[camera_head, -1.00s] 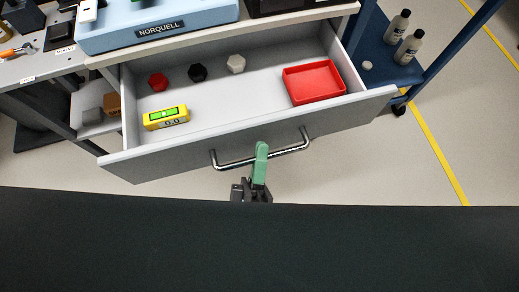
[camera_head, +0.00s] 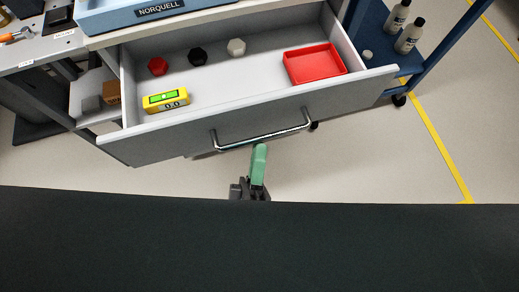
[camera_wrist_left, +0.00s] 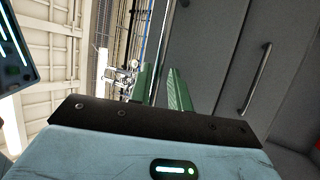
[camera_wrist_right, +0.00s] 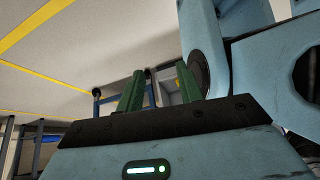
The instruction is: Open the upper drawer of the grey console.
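The upper drawer (camera_head: 225,95) of the grey console is pulled well out in the head view, showing its light inside. Its bar handle (camera_head: 262,138) runs across the grey front. My right gripper (camera_wrist_right: 158,85) is open and empty, away from the console.
In the drawer lie a red tray (camera_head: 314,65), a yellow level-like device (camera_head: 166,101), and red (camera_head: 157,66), black (camera_head: 197,56) and white (camera_head: 236,47) knobs. A blue cart (camera_head: 385,60) with bottles stands right.

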